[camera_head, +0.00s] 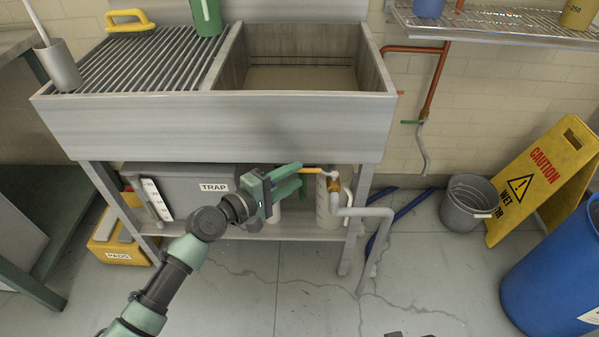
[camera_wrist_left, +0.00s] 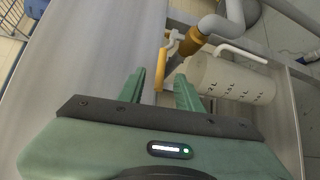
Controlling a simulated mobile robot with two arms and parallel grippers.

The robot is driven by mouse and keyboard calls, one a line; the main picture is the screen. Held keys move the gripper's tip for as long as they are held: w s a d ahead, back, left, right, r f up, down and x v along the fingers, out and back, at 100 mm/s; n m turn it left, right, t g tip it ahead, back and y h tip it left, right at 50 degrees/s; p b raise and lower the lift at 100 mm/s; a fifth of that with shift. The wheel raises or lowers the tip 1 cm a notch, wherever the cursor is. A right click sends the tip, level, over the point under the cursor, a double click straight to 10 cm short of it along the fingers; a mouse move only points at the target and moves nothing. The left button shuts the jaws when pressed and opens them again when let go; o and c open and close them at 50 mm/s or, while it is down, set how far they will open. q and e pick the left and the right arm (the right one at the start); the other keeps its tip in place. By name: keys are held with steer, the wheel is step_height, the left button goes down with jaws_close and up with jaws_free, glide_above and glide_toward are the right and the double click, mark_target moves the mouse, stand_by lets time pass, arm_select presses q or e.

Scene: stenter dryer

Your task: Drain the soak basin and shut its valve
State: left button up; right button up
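The soak basin (camera_head: 300,75) is the deep grey sink at the top centre of the head view. Its inside looks tan at the bottom; I cannot tell whether that is liquid. Beneath it is a brass valve (camera_head: 334,187) on a grey pipe (camera_head: 378,213), with a yellow lever (camera_head: 312,170) pointing left. The valve (camera_wrist_left: 190,42) and lever (camera_wrist_left: 161,68) also show in the left wrist view. My left gripper (camera_head: 299,177) is open under the basin. In the wrist view its fingers (camera_wrist_left: 160,75) stand on either side of the lever's end, with gaps visible. My right gripper is not seen.
A white graduated jug (camera_head: 328,210) stands close behind the valve on the lower shelf. A grey TRAP box (camera_head: 185,183) is left of my gripper. A grey bucket (camera_head: 467,203), yellow caution sign (camera_head: 545,180) and blue barrel (camera_head: 555,275) stand to the right.

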mark_target(316, 172)
arm_select(q)
steer(key=shift+x, duration=1.4)
jaws_close()
steer(key=shift+f, duration=0.1)
